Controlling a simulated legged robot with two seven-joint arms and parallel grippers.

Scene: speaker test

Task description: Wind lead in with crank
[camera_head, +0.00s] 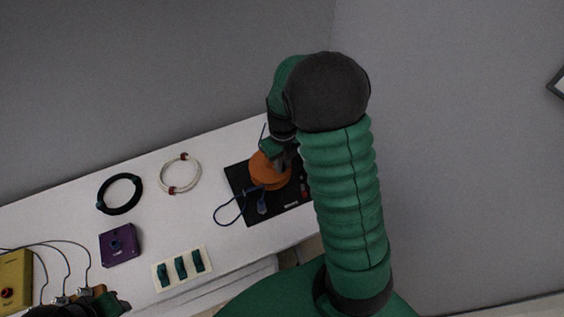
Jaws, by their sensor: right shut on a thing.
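An orange reel (266,174) stands on a black base plate (236,178) toward the right of the table. A blue lead (229,218) comes off the reel side and hangs in a loop over the plate's left front edge, by a small blue-grey part (261,202). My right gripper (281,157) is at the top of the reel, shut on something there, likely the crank. The crank itself is hidden by the gripper and my arm. A dark green part at the bottom left looks like my left arm; its fingers are not clear.
The white table (217,232) also holds a black cable coil (103,193), a white coil (163,187), a purple box (104,253), a panel with green switches (207,252) and a yellow box (14,274) with wires. Grey walls stand behind.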

